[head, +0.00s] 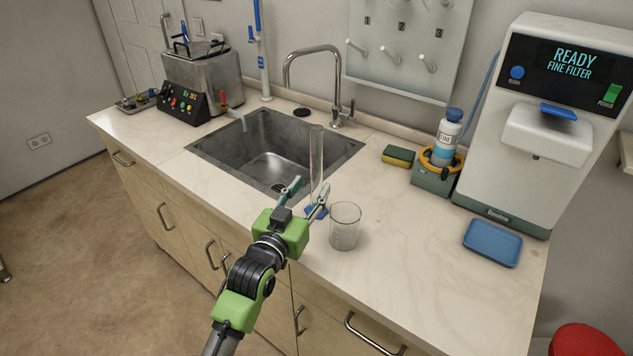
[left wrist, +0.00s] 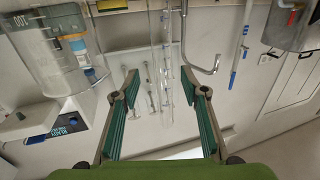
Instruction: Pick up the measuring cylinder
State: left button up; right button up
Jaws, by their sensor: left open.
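The measuring cylinder (head: 316,155) is a tall, clear, thin upright tube with a blue base (head: 316,211), standing on the counter in front of the sink. My left gripper (head: 307,191) is open at the cylinder's lower part, and its fingers partly cover it. In the left wrist view the clear tube (left wrist: 162,40) shows ahead, roughly between the open fingers (left wrist: 160,85). I cannot tell whether a finger touches it. My right gripper is not in view.
A glass beaker (head: 345,228) stands close to the right of the cylinder. The sink (head: 230,150) with its tall faucet (head: 312,52) lies behind. A blue tray (head: 492,243), a sponge (head: 398,156), a bottle (head: 447,140) and a white machine (head: 535,160) are at the right.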

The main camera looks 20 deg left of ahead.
aim_at(314, 178)
pick_arm(q)
jog(key=shift+w, duration=0.3)
jog(key=shift+w+r+p, duration=0.4)
jog(key=shift+w+p, duration=0.05)
jog(key=shift+w, duration=0.4)
jog(key=w, duration=0.3)
jog(key=shift+w+f+p, duration=0.1)
jog(key=shift+p, duration=0.2)
jog(key=shift+w, duration=0.15)
grip_shut()
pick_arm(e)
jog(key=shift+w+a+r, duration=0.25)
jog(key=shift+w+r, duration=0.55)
